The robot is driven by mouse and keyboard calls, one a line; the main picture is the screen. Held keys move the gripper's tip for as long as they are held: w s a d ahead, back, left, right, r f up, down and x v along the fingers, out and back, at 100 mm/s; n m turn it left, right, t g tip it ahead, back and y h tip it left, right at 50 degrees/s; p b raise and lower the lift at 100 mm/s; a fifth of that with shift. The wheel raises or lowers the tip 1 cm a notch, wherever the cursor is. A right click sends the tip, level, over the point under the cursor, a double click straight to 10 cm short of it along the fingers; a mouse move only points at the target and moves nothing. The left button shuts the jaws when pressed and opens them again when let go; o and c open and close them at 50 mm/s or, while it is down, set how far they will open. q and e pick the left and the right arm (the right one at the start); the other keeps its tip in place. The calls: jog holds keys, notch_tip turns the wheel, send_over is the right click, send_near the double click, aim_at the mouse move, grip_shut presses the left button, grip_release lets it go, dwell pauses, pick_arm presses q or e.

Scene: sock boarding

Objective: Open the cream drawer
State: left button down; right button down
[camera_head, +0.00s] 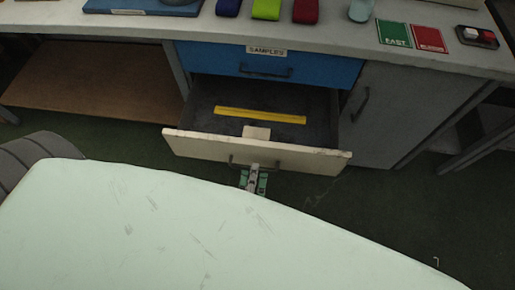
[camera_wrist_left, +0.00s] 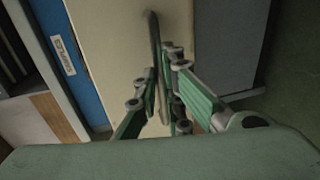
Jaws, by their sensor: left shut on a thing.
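The cream drawer (camera_head: 300,158) stands pulled out below the blue drawer in the head view. Its inside is dark grey, and a yellow strip (camera_head: 260,116) lies in it. Its cream front also fills the upper middle of the left wrist view (camera_wrist_left: 105,45). My left gripper (camera_head: 253,177) is at the front face of the drawer, shut on its dark handle (camera_wrist_left: 152,30). In the left wrist view the green fingers (camera_wrist_left: 164,92) are on both sides of the handle bar. My right gripper is not in view.
The blue drawer (camera_head: 320,70), labelled SAMPLES, is closed above. A grey cabinet door (camera_head: 395,110) is to the right. Rolled socks in blue, green and red (camera_head: 305,12) lie on the worktop. The dark floor in front of the drawer shows on the right.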

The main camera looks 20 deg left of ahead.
pick_arm(q)
jog(key=f+v, duration=0.1)
jog(key=v, duration=0.6)
jog(key=shift+s+d, duration=0.2)
jog(key=shift+s, duration=0.3)
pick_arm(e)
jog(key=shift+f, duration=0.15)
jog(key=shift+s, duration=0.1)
pick_arm(q)
jog(key=c, duration=2)
grip_release()
jog(key=shift+o, duration=0.4)
jog(key=shift+f, duration=0.1)
jog(key=shift+s, duration=0.15)
